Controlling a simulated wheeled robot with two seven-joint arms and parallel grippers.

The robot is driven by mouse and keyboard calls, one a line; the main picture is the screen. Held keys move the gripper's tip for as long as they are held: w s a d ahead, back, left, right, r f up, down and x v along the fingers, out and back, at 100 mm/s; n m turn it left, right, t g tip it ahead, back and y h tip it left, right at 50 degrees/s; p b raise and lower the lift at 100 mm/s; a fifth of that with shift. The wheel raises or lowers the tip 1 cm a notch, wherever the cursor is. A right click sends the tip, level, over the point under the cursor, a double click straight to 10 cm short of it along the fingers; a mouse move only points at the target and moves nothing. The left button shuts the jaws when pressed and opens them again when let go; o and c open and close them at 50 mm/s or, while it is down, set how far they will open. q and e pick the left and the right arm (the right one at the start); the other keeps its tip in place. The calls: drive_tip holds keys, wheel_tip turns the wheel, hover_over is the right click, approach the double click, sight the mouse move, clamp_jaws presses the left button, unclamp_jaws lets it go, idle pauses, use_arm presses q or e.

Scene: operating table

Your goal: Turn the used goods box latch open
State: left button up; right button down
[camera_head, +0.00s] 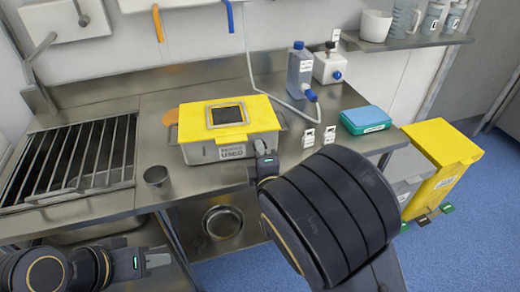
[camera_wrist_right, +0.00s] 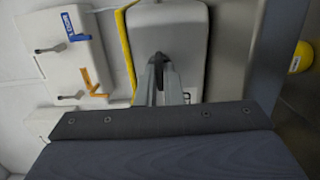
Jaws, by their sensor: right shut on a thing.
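The used goods box (camera_head: 203,153) is a grey metal bin with a yellow lid (camera_head: 262,113) that lies flat on top, with a dark window in it. A label reading USED is on its front. My right gripper (camera_head: 262,150) is at the box's front right corner. In the right wrist view its fingers (camera_wrist_right: 160,82) are shut on a small dark latch (camera_wrist_right: 159,60) against the grey box wall (camera_wrist_right: 185,40). The fingers hide most of the latch, so I cannot tell how far it is turned. My left gripper (camera_head: 157,260) is low at the left, away from the box.
A grated sink (camera_head: 75,160) is at left. A yellow bin (camera_head: 440,150) stands at right.

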idle(0.4)
drive_tip(key=c, duration=1.6)
unclamp_jaws()
drive_tip(key=shift+o, duration=0.2)
drive_tip(key=v, duration=0.8)
drive_tip(key=shift+w, duration=0.1)
